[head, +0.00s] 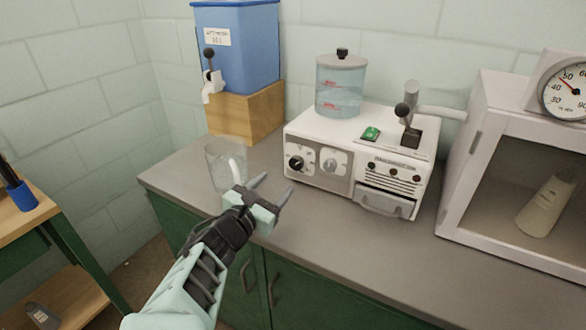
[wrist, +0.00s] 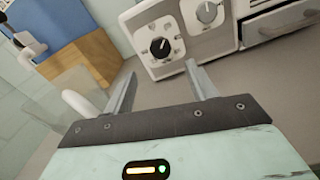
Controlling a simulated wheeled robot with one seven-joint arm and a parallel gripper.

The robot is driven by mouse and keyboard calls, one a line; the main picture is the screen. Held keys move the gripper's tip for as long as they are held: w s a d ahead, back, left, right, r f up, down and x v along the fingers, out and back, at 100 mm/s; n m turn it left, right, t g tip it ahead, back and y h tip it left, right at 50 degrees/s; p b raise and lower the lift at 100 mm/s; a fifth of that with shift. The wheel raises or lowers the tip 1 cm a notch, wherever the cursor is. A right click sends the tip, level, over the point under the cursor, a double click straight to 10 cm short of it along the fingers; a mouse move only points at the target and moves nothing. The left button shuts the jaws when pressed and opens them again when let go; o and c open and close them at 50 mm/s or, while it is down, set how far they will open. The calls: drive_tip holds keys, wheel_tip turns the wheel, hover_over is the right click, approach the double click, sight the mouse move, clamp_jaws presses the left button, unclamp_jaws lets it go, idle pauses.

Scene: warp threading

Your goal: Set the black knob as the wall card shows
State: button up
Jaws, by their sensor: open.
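The black knob (head: 296,164) is on the left of the front panel of a white machine (head: 345,133). In the wrist view the black knob (wrist: 160,47) has a white pointer mark, and small symbols ring it. A grey knob (head: 329,165) sits to its right and also shows in the wrist view (wrist: 207,12). My gripper (head: 272,185) is open and empty, in front of the panel and a little below the black knob, apart from it. In the wrist view its fingers (wrist: 162,88) point towards the panel. I see no wall card in either view.
A clear jug (head: 222,168) stands on the counter close left of my gripper. A blue water tank (head: 237,50) sits on a wooden block (head: 247,114) behind it. A drawer handle (head: 385,204) is at the machine's lower right. A white cabinet (head: 480,130) stands at the right.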

sight(295, 165)
drive_tip(key=b+x, duration=0.2)
drive_tip(key=x, duration=0.7)
drive_tip(key=shift+w+d, duration=0.2)
drive_tip(key=shift+w, duration=0.1)
drive_tip(key=c, duration=1)
